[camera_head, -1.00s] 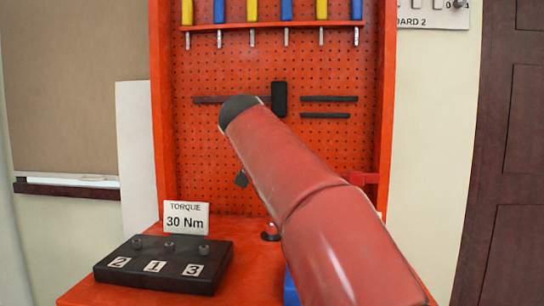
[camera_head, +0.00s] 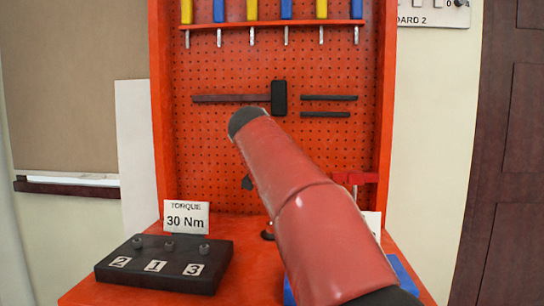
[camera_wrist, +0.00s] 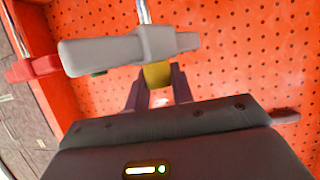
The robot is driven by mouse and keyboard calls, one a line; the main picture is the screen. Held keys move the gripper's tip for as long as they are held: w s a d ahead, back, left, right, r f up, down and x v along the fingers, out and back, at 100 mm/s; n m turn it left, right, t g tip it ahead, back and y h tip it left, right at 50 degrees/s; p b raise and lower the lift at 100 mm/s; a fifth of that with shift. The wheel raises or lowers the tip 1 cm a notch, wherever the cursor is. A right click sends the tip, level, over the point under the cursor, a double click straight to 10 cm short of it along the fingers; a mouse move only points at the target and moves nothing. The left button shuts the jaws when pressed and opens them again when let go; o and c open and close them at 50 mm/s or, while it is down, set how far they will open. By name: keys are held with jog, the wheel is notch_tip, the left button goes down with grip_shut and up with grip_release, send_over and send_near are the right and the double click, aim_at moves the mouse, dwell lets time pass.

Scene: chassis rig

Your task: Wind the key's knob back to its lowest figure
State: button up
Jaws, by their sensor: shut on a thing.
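In the wrist view my gripper (camera_wrist: 158,88) has its two dark fingers on either side of a yellow knob (camera_wrist: 157,74) and is shut on it. The knob sits beneath a grey body (camera_wrist: 125,50), which I take to be the key, with a metal rod (camera_wrist: 144,12) above it. No figures on the key can be read. In the head view my red arm hides the key and most of the gripper. A sign (camera_head: 187,217) on the bench reads "TORQUE 30 Nm".
A black block (camera_head: 165,277) with several bolts and labels 2, 1, 3 stands at the bench's left. A red bracket (camera_head: 356,178) juts out at right; another red piece (camera_wrist: 32,67) shows in the wrist view.

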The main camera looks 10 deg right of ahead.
jog(key=shift+d+r+n+t+y+p, duration=0.15)
jog(key=shift+n+y+p, duration=0.25)
jog(key=shift+n+y, duration=0.2)
jog(key=shift+r+n+t+y+p, duration=0.15)
jog(key=shift+n+y+p, duration=0.2)
jog(key=shift+n+y, duration=0.25)
jog(key=shift+f+n+y+p, duration=0.15)
jog(key=shift+n+y+p, duration=0.45)
jog(key=shift+y+p, duration=0.25)
jog(key=shift+f+n+y+p, duration=0.15)
jog(key=shift+n+y+p, duration=0.25)
jog(key=shift+n+y, duration=0.3)
jog(key=o, duration=1)
